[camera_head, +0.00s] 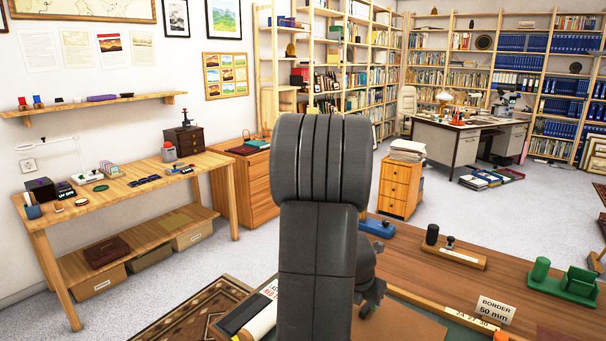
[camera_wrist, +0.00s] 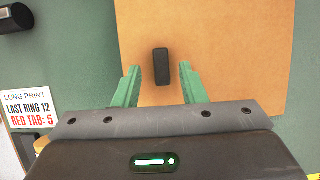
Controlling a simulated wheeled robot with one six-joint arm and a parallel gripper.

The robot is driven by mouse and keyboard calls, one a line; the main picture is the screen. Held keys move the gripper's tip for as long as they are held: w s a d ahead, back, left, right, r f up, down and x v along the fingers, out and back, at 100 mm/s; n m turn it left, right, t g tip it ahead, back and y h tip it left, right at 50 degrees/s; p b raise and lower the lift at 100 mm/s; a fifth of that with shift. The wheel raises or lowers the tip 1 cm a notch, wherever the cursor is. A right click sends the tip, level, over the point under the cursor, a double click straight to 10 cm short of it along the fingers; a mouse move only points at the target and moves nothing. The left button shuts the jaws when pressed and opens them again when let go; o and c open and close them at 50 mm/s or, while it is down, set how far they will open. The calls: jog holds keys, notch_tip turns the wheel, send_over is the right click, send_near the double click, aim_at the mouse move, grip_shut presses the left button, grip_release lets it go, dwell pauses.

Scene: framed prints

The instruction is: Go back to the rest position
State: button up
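My gripper (camera_wrist: 159,68) shows in the wrist view with its two green fingers spread apart and nothing held between them. Below and between the fingertips, a small black block (camera_wrist: 161,66) lies on a tan board (camera_wrist: 215,30); I cannot tell the height of the fingers above it. In the head view, my dark arm stands upright in the middle and hides most of the gripper and part of the desk. The tan board (camera_head: 395,325) shows partly to the right of my arm.
The wooden desk (camera_head: 480,275) holds a "BORDER 50 mm" sign (camera_head: 495,309), a green stand (camera_head: 572,286) and a wooden holder (camera_head: 455,254) with black pieces. A "LONG PRINT" card (camera_wrist: 27,110) lies left of the gripper. A side workbench (camera_head: 130,190) stands at left.

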jog(key=shift+x, duration=0.9)
jog(key=shift+r, duration=0.8)
jog(key=shift+r+p, duration=0.3)
jog(key=shift+r, duration=0.15)
